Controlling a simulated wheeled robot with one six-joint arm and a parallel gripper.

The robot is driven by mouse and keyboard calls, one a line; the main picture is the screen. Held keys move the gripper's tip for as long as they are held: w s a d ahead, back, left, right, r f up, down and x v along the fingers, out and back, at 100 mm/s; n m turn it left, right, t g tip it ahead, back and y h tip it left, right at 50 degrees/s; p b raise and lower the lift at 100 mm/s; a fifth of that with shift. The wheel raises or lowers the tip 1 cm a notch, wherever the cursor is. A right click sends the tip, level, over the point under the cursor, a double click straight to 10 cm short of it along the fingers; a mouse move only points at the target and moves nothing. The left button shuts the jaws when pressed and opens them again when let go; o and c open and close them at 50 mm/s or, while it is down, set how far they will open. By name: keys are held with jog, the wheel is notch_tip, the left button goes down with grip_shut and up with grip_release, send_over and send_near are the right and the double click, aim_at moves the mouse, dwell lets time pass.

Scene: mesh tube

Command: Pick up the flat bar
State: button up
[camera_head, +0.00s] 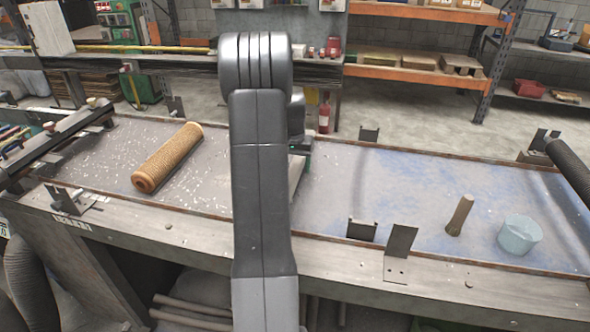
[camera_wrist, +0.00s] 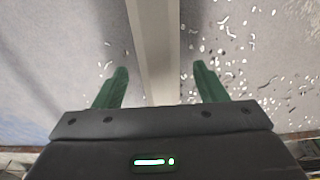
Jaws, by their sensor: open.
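The flat bar is a long pale grey-beige strip (camera_wrist: 155,35) in the wrist view. It runs from the top edge down between my fingers and out of sight under the gripper body. My gripper (camera_wrist: 161,70) is open, with one green finger on each side of the bar and a gap to it on both sides. How high the fingers are above the table is hard to tell. In the head view my arm hides most of the bar; a pale edge (camera_head: 297,172) shows just right of the arm.
The table (camera_head: 370,190) holds a tan mesh tube (camera_head: 168,157) at left, and a brown peg (camera_head: 459,215) and pale blue cylinder (camera_head: 519,235) at right. Upright metal brackets (camera_head: 400,252) stand along the front edge. White chips litter the left half.

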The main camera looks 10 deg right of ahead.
grip_shut()
jog(key=shift+r, duration=0.1)
